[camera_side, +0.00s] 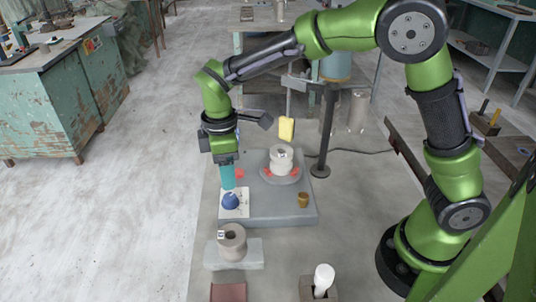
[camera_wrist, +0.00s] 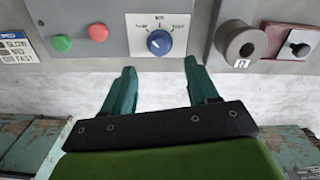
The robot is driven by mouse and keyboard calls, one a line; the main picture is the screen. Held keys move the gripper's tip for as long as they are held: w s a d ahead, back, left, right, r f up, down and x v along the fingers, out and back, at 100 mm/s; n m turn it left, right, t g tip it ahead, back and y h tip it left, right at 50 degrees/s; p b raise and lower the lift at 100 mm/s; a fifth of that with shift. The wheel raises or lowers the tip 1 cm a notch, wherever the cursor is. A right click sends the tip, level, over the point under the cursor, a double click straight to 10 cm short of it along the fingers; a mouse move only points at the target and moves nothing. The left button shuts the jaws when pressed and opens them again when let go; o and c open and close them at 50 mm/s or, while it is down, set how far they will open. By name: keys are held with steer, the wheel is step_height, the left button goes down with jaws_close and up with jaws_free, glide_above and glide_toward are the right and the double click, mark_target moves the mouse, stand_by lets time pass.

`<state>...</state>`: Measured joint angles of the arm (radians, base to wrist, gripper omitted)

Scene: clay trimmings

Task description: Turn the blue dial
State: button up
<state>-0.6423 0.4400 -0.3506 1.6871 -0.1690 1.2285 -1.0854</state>
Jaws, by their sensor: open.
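The blue dial (camera_side: 230,202) sits on a white label plate at the front left of a grey machine base. In the wrist view the dial (camera_wrist: 159,43) shows a white pointer line, with printed marks around it on the plate (camera_wrist: 175,20). My gripper (camera_side: 229,187) has teal fingers that point down just above the dial in the side view, where they overlap each other. In the wrist view my gripper (camera_wrist: 159,66) is open and empty. Its fingertips are apart, one to each side of the dial's line, and the dial shows beyond them. I see no contact with it.
A red button (camera_wrist: 98,32) and a green button (camera_wrist: 61,43) lie left of the dial. A grey cylinder (camera_side: 232,243) stands on a slab near the dial. A clay cylinder (camera_side: 281,163), yellow block (camera_side: 287,130) and brass-coloured knob (camera_side: 303,200) are to the right.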

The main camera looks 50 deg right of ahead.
mark_target(229, 196)
step_height(229, 196, down, 8)
steer(key=shift+r, duration=0.2)
steer(key=shift+c, duration=0.4)
steer(key=c, duration=1)
